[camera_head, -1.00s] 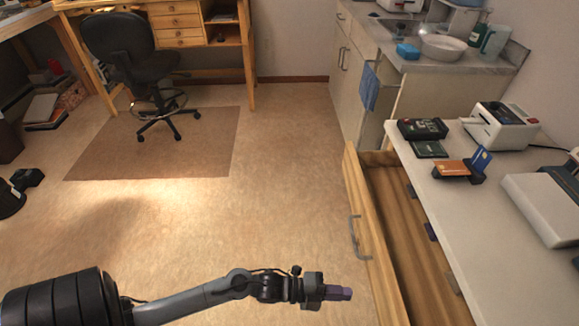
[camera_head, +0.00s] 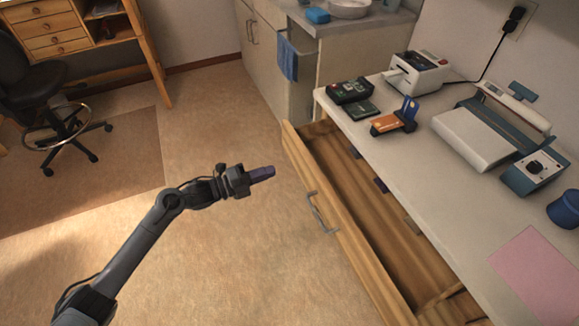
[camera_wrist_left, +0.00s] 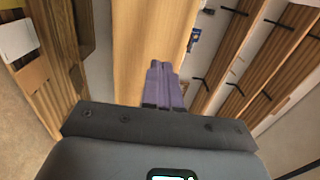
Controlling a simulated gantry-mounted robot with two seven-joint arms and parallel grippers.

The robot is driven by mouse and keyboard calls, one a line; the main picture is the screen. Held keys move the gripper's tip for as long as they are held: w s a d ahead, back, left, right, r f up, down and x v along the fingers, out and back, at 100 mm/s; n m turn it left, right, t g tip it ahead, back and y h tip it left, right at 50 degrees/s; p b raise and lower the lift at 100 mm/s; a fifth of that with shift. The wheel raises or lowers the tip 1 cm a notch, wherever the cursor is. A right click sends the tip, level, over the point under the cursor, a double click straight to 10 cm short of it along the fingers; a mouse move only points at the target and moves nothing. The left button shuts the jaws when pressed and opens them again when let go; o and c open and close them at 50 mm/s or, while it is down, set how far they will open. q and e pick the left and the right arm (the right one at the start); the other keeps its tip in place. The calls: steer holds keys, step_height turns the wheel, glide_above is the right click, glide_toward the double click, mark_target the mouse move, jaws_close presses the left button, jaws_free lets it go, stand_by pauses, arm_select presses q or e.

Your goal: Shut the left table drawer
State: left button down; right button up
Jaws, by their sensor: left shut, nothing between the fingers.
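The wooden table drawer (camera_head: 370,250) stands pulled out from under the white-topped table (camera_head: 455,185). Its interior shows, with a few small dark items inside. A grey metal handle (camera_head: 320,213) is on its front panel. My left gripper (camera_head: 263,173) is shut and empty, left of the drawer front and apart from the handle. In the left wrist view, the shut purple fingers (camera_wrist_left: 163,85) point toward a broad light wooden surface; I cannot tell how far off it is. My right gripper is not in view.
On the table are a card reader (camera_head: 351,90), a white printer (camera_head: 414,73), an orange card holder (camera_head: 394,119) and a pink sheet (camera_head: 535,270). A sink cabinet (camera_head: 345,45) with a blue towel stands behind.

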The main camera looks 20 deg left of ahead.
mark_target(301, 162)
arm_select(q)
steer(key=b+x, duration=0.1)
steer(key=x, duration=0.5)
steer(key=shift+s+d+f+b, duration=0.1)
steer(key=shift+f+b, duration=0.05)
steer(key=shift+b, duration=0.15)
steer(key=shift+b+x, duration=0.3)
steer(key=shift+x, duration=0.65)
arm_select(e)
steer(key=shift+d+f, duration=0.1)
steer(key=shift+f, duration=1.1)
